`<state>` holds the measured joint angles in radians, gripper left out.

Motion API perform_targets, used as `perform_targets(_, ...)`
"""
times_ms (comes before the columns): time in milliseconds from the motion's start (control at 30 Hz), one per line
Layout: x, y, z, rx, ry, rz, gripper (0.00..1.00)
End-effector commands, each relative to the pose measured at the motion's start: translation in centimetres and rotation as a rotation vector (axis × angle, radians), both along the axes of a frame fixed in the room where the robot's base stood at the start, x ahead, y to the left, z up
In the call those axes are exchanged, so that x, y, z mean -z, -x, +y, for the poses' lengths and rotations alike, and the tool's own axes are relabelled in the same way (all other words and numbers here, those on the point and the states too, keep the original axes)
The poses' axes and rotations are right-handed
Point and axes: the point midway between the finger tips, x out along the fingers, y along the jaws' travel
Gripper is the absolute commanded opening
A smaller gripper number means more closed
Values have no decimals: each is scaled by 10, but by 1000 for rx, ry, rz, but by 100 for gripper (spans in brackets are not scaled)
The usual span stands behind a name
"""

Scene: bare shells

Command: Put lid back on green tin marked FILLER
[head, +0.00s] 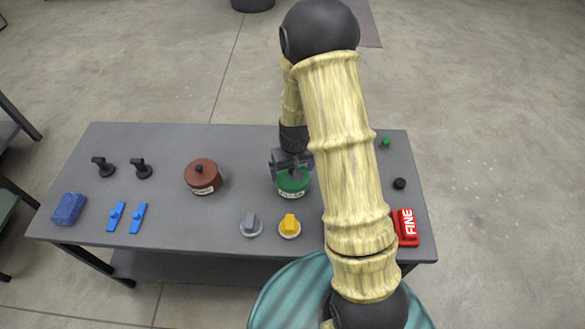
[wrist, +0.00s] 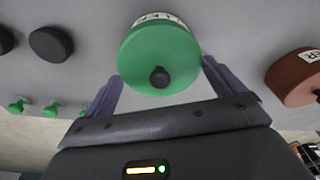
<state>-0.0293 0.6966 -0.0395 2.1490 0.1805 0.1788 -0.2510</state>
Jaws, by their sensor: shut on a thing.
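The green tin (head: 297,186) stands on the grey table, its white FILLER label facing the front. In the wrist view the green lid (wrist: 140,58) with a dark round knob (wrist: 160,77) covers the tin's top, with part of the label (wrist: 160,18) showing beyond it. My gripper (head: 288,166) is over the tin from behind. In the wrist view its two fingers (wrist: 161,82) lie on either side of the lid's rim, shut on the lid. I cannot tell whether the lid sits fully down on the tin.
A brown-red lidded tin (head: 203,178) stands to the left. A grey knob (head: 251,226) and a yellow knob (head: 289,227) are in front. A red FINE box (head: 407,228) and a black disc (head: 400,183) are at the right. My arm hides the table's right-centre.

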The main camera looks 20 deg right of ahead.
Motion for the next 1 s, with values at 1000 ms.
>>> perform_targets(1000, -13, 0, 0, -1, 0, 0, 100)
